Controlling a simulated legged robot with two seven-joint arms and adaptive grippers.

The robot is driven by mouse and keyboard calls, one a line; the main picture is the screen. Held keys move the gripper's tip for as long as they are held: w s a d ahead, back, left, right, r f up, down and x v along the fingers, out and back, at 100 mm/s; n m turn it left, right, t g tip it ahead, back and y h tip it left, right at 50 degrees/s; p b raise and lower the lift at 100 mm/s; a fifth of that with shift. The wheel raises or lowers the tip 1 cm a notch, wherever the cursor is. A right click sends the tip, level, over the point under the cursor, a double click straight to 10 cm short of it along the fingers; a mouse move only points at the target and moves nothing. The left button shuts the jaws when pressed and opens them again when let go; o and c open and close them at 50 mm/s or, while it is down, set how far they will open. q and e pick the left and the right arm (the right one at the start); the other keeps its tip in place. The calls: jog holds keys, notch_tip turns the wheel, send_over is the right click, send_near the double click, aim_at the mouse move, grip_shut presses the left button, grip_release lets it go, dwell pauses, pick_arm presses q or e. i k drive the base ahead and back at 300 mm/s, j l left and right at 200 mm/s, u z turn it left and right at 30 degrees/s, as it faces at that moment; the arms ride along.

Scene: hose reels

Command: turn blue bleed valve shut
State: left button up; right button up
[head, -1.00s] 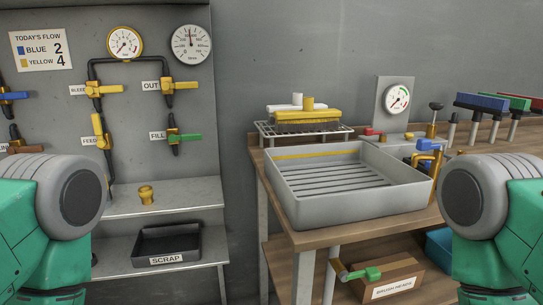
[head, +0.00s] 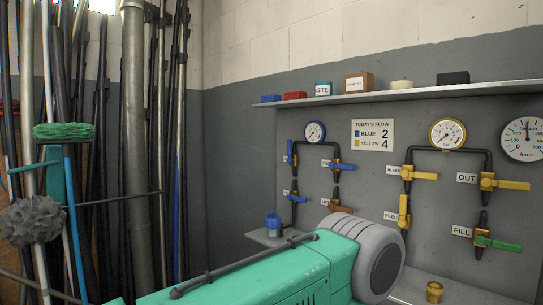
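The blue pipe group is on the left of the wall panel (head: 372,134), under a small blue-rimmed gauge (head: 315,132). Its upper-left valve (head: 291,153) has a blue handle standing roughly upright; by the layout of the yellow group this is the blue bleed valve, but its own label is too small to read. A blue-handled valve (head: 342,165) is at upper right, another blue-handled valve (head: 296,198) at lower left, and a brown-handled valve (head: 341,209) at lower right.
The yellow group has a bleed valve (head: 418,174) with a sideways handle and a feed valve (head: 404,212) with an upright one. A blue bottle-like object (head: 273,222) stands on the ledge. Poles and a green-headed brush (head: 63,131) lean at the left. A shelf (head: 430,91) juts out above.

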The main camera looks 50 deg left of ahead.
aim_at(290, 161)
jog(key=u, duration=1.6)
jog(key=i, duration=0.15)
